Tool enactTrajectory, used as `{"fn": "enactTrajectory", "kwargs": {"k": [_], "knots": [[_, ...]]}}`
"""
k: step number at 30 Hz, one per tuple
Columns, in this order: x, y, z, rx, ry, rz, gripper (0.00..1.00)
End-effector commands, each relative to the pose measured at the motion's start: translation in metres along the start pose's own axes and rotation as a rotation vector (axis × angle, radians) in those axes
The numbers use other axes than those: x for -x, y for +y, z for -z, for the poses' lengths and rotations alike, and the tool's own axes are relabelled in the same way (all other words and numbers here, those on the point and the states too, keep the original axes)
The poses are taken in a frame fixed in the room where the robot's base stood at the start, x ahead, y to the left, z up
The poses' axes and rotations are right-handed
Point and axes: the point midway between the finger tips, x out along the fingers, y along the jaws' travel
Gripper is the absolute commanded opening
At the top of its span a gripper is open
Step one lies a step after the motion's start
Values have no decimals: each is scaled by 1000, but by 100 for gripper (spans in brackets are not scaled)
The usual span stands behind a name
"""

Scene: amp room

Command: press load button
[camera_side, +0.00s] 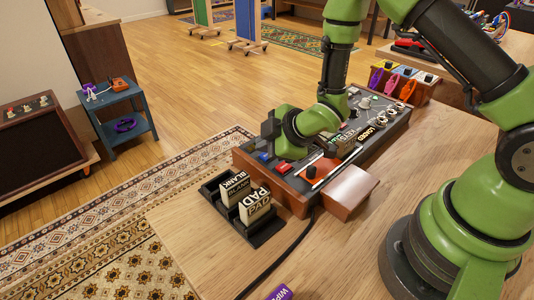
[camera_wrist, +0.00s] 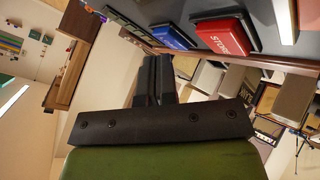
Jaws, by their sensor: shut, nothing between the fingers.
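The console (camera_side: 375,140) stands on the wooden table with a blue button (camera_side: 262,156) and a red button (camera_side: 284,168) at its left end. In the wrist view the red button (camera_wrist: 222,36) reads "STORE". The blue button (camera_wrist: 172,37) beside it has small lettering that I cannot read for sure. My gripper (camera_side: 268,130) is shut and empty, close above the blue button's end of the console; the side view does not show whether it touches. In the wrist view its dark fingers (camera_wrist: 155,78) lie together, below the blue button in the picture.
A black rack (camera_side: 268,231) with cartridges marked "PAD" (camera_side: 257,207) and "BLANK" (camera_side: 235,188) stands in front of the console. A reddish-brown box (camera_side: 349,190) sits against its near side. A cable runs over the table, whose front left is mostly clear.

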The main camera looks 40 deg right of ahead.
Motion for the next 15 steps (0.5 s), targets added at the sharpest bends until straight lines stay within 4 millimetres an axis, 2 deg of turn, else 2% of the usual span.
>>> {"fn": "enactTrajectory", "kwargs": {"k": [15], "knots": [[7, 6, 6, 1, 2, -1, 0]]}}
